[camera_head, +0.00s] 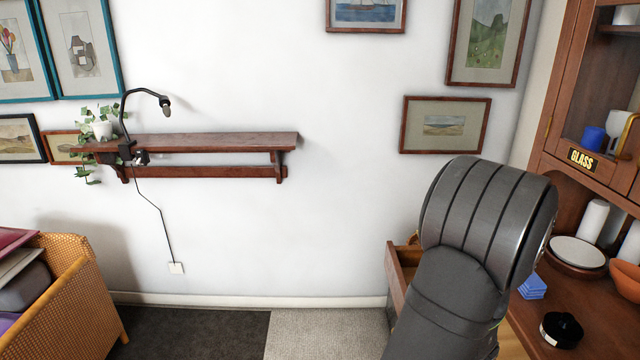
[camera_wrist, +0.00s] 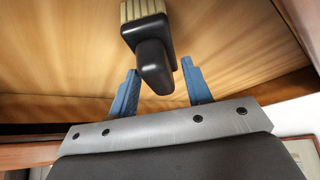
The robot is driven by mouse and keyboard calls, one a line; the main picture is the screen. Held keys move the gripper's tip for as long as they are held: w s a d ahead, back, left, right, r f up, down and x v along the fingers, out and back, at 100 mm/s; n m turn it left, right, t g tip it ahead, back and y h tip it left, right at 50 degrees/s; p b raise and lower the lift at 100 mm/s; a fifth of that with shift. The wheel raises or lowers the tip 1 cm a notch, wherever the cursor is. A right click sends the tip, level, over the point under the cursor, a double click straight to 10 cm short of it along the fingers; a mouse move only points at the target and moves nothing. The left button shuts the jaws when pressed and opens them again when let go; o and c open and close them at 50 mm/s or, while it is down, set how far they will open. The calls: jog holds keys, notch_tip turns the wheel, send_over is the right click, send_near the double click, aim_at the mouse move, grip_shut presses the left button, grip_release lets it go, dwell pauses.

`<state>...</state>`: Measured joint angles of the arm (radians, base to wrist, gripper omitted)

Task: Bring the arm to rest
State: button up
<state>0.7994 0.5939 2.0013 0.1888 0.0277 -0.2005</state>
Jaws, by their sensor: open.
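My gripper (camera_wrist: 160,72) shows in the wrist view, with its two blue fingers apart. A dark, rounded black object (camera_wrist: 153,62) with a cream ribbed end lies in front of the fingers and partly between them in the picture. The fingers are not closed on it; I cannot tell how far it is from them. Behind it is a light wooden surface (camera_wrist: 60,50), seemingly the inside of a drawer. In the head view my dark grey arm fills the lower right, in front of an open wooden drawer (camera_head: 397,283); my gripper is hidden there.
A wooden cabinet with a GLASS label (camera_head: 582,159) stands at the right. Its counter holds a white plate (camera_head: 577,252), blue pads (camera_head: 533,287) and a black round item (camera_head: 561,329). A wall shelf (camera_head: 215,142) and wicker basket (camera_head: 75,300) are at left. The middle floor is clear.

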jog(key=r, duration=0.5)
jog(key=shift+s+d, duration=0.1)
jog(key=shift+s, duration=0.25)
jog(key=s+d+r+m, duration=0.1)
jog(key=s+d+r, duration=0.2)
jog(key=s, duration=0.4)
jog(key=s+d+r+m+g, duration=0.1)
jog(key=s+d+r+m, duration=0.1)
jog(key=s+d+r, duration=0.2)
jog(key=s+d+r+m+h, duration=0.1)
jog(key=s+d+r, duration=0.3)
jog(key=s+r, duration=0.3)
jog(key=s, duration=0.3)
jog(key=shift+s+d+g, duration=0.2)
jog(key=shift+g, duration=0.2)
